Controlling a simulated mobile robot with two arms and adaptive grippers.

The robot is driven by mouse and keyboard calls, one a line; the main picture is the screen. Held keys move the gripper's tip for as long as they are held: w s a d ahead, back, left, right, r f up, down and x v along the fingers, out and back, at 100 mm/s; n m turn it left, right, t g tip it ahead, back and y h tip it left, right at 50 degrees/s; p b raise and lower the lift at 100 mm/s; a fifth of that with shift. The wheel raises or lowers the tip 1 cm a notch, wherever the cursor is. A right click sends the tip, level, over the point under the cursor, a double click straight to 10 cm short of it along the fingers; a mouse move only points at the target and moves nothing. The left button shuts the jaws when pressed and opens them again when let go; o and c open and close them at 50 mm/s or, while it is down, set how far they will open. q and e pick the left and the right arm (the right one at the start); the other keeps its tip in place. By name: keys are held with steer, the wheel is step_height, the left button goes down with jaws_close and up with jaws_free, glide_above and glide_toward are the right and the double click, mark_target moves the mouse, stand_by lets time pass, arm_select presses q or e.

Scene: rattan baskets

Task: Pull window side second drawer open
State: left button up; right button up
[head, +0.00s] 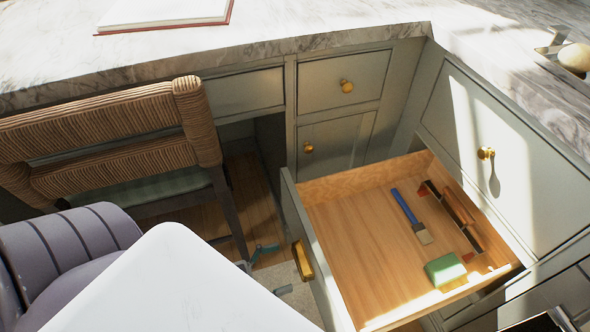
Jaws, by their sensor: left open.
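A grey-green drawer (290,205) stands pulled well out of the cabinet at the right, its wooden inside in plain view. Its brass handle (303,260) is on the front panel, which faces left. My left gripper (272,268) is low in the middle, just left of this handle. Its fingers are open, empty and apart from the handle. A white part of my own body hides much of the gripper. Inside the drawer lie a blue-handled brush (405,207), a dark long item (452,216) and a green sponge (445,269). I do not see my right gripper.
A woven chair (105,120) stands at the left under the marble counter (300,35). Closed cabinet fronts with brass knobs (347,86) are behind the drawer and at its right (487,153). A book (165,12) lies on the counter.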

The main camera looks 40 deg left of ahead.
arm_select(q)
steer(key=v, duration=0.8)
stand_by(0.4)
